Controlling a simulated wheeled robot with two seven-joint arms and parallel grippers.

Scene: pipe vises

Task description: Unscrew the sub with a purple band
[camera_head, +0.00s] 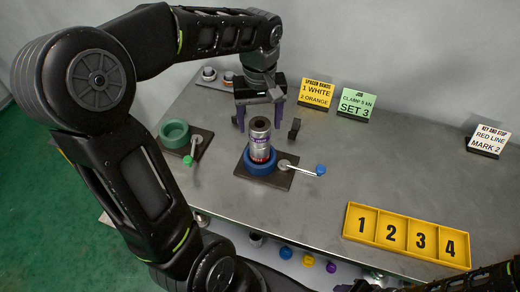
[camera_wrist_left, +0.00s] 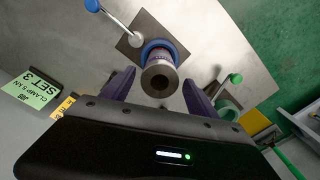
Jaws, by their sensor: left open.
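The sub with a purple band (camera_head: 260,136) is a grey metal cylinder standing upright in the blue vise (camera_head: 258,169). A red mark shows lower on it. In the left wrist view I see its open top end (camera_wrist_left: 160,79) and the blue ring behind it. My left gripper (camera_head: 259,126) is open, pointing down, with its purple fingers on either side of the sub's upper part. In the left wrist view a gap shows between each finger and the sub, so I see no grip. My right gripper is not visible; only dark arm parts show at the lower right.
A green vise (camera_head: 174,133) with a handle stands left of the blue one. The blue vise's handle (camera_head: 304,171) sticks out right. A yellow numbered tray (camera_head: 407,234) lies at front right. Sign cards (camera_head: 356,104) stand at the back. The table between is clear.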

